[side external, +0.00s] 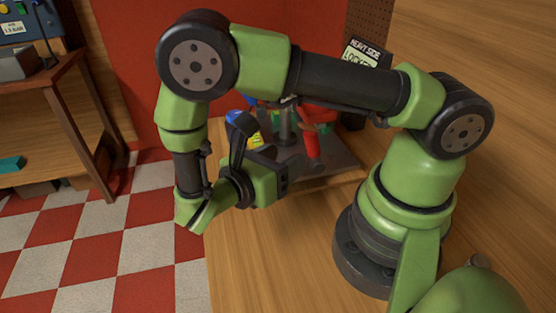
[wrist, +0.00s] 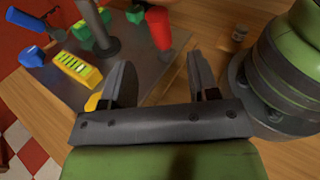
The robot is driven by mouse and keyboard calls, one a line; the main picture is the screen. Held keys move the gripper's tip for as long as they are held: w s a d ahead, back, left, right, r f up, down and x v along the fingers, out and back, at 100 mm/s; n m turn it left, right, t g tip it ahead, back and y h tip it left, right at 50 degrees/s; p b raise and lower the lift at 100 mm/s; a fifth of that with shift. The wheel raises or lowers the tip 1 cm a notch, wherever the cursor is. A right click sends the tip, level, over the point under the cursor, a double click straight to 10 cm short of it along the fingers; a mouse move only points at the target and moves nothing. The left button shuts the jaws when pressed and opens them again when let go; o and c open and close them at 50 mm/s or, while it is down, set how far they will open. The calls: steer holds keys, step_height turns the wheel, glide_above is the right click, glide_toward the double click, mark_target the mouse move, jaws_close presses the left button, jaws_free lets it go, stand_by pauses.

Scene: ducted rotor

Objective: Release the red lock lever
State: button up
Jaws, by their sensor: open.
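The red lock lever (wrist: 158,30) stands out near the top middle of the wrist view, its thick red handle hanging over the plate's edge. In the side external view the red lever (side external: 313,148) shows below my arm, partly hidden by it. My gripper (wrist: 160,75) is open and empty, with its two dark fingers spread apart. The lever lies beyond the fingertips, roughly in line with the gap between them, and nothing touches it. The mechanism behind the lever is partly hidden by my arm in the side external view.
The grey base plate (wrist: 65,75) carries a dark post (wrist: 95,25), a blue handle (wrist: 30,55), a yellow block (wrist: 75,68) and green parts (wrist: 80,32). A sign (side external: 362,55) stands behind my arm. A small brown cylinder (wrist: 238,34) stands on the wooden table (side external: 245,260).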

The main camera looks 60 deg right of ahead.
mark_target(314, 147)
steer(key=shift+w+a, duration=0.1)
steer(key=shift+a, duration=0.4)
steer(key=shift+w+m, duration=0.1)
steer(key=shift+m, duration=0.2)
steer(key=c, duration=0.6)
steer(key=shift+w+a+m+h, duration=0.25)
steer(key=shift+m+h, duration=0.15)
steer(key=shift+m, duration=0.3)
steer(key=c, duration=0.3)
steer(key=m, duration=0.3)
steer(key=w+a+f+m+h, duration=0.1)
steer(key=m, duration=0.2)
steer(key=m+h, duration=0.1)
steer(key=m, duration=0.2)
steer(key=shift+w+a+f, duration=0.2)
steer(key=shift+a, duration=0.2)
jaws_close()
steer(key=s+d+r+m+h, duration=0.1)
steer(key=d+m, duration=0.5)
steer(key=d, duration=0.2)
steer(key=shift+s+d, duration=0.25)
steer(key=shift+s, duration=0.15)
